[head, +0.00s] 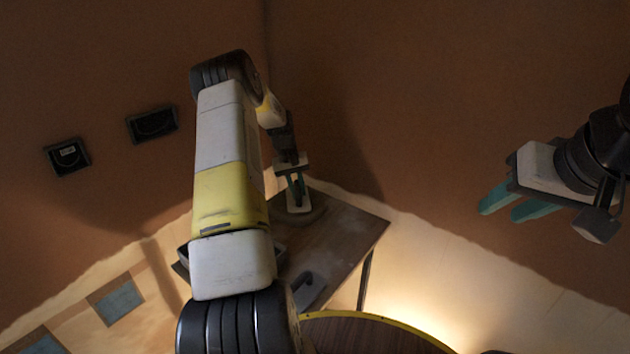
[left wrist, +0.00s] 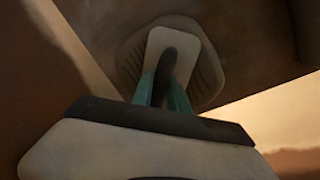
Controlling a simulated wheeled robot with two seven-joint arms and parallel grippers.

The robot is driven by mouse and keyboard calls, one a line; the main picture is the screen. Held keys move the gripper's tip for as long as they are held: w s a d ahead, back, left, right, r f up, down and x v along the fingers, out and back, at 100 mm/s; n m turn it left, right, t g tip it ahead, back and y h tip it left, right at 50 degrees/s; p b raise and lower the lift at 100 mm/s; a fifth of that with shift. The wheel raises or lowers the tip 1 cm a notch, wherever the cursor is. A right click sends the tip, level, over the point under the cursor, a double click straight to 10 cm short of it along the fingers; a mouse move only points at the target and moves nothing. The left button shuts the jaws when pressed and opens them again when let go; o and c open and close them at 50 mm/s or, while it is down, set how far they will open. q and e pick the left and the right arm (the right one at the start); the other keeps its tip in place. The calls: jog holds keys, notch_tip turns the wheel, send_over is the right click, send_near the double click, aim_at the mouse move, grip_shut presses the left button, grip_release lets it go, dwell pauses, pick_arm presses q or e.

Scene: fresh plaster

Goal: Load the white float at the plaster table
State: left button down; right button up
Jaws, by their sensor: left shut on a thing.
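The white float (head: 296,207), a pale plate with a dark handle, is at the far end of the brown plaster table (head: 345,238). My left gripper (head: 296,187) is shut on its handle from above. In the left wrist view, the teal fingers (left wrist: 163,92) close around the dark handle of the float (left wrist: 187,60). The plate sits over a grey-brown, ridged patch of plaster (left wrist: 208,78) that shows around its edges; whether it presses on it cannot be told. My right gripper (head: 512,205) is empty and open, out to the right, well away from the table.
A dark-handled tool (head: 308,288) lies near the table's near edge. A grey container (head: 184,258) is partly hidden behind my left arm. Two dark boxes (head: 67,157) (head: 152,124) are set in the brown wall. The table's right part is clear.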

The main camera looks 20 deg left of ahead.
aim_at(298, 186)
dwell(0.6)
pick_arm(q)
jog(key=shift+r, duration=3.5)
